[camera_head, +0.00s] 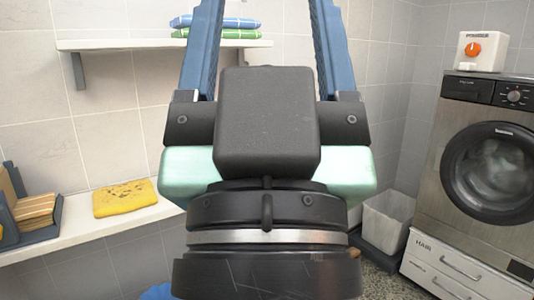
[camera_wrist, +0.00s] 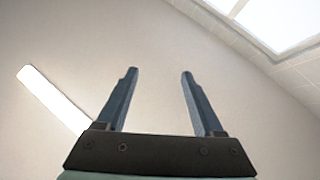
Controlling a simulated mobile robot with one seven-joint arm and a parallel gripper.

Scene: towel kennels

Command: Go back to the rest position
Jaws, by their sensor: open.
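My gripper (camera_wrist: 159,72) is open and empty, its two blue fingers apart with only a plain wall or ceiling behind them in the wrist view. In the head view my gripper is raised close in front of the camera, its fingers reaching up past the top edge, so the fingertips are out of that picture. My dark wrist fills the middle of the head view and hides part of the wall and floor behind it.
A yellow stained towel (camera_head: 125,199) lies on the lower ledge (camera_head: 90,232). Folded blue (camera_head: 243,23) and green towels (camera_head: 240,34) are on the upper shelf (camera_head: 110,44). A washing machine (camera_head: 440,130) stands right, with a white bin (camera_head: 386,222) beside it.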

